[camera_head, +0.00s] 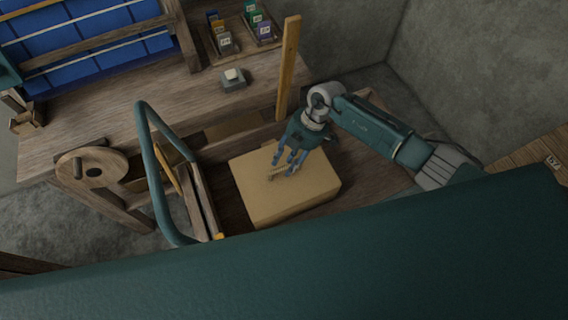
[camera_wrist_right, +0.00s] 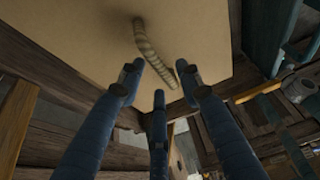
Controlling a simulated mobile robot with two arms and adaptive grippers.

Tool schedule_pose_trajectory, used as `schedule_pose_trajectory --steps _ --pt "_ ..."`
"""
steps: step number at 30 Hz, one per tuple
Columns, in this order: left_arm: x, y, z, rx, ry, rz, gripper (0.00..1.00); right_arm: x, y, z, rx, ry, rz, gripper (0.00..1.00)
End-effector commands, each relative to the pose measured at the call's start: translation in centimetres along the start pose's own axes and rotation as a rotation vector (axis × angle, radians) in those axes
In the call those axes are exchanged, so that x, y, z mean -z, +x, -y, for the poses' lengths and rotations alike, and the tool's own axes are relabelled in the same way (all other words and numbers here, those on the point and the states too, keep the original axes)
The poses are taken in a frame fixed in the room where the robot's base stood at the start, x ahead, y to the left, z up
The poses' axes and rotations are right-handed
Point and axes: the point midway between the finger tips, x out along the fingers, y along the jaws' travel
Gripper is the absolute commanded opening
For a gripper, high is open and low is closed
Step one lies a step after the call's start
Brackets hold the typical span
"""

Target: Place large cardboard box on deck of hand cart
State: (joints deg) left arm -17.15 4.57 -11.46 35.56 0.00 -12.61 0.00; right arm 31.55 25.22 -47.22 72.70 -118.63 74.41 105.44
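The large cardboard box (camera_head: 285,205) is over the wooden deck (camera_head: 372,180) of the hand cart and looks to rest on it; its underside is hidden. Its top lies level, with a rope handle (camera_wrist_right: 155,48) on it. The cart's teal push handle (camera_head: 152,165) rises left of the box. My right gripper (camera_head: 285,170) is above the middle of the box top, close to the rope. In the right wrist view its fingers (camera_wrist_right: 160,85) are spread apart with nothing clearly between them, and the box (camera_wrist_right: 80,35) shows beyond the fingertips. My left gripper is out of view.
A wooden loom bench (camera_head: 105,110) with a round wooden wheel (camera_head: 92,168) stands at the left. A tray (camera_head: 240,40) of small labelled blocks sits at its back. An upright wooden post (camera_head: 289,70) stands behind the box. Grey walls (camera_head: 485,75) close the back right.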

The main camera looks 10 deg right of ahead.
Motion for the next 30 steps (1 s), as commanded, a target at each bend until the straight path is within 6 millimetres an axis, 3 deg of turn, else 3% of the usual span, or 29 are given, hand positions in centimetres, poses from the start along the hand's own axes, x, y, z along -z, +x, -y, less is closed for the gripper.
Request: schedule_pose_trajectory --steps 6,12,18,30 --pt "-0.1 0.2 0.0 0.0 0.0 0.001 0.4 -0.1 -4.9 -0.1 -0.004 -0.002 0.002 0.35" --pt "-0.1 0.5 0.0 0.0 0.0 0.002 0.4 -0.1 -8.3 -0.1 -0.003 -0.001 0.002 0.35" --pt "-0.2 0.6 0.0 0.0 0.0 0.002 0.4 0.0 -9.8 0.0 0.0 -0.001 0.001 0.35" --pt "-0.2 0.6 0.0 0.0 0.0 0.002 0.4 0.0 -9.9 0.0 0.0 0.0 0.0 0.35"
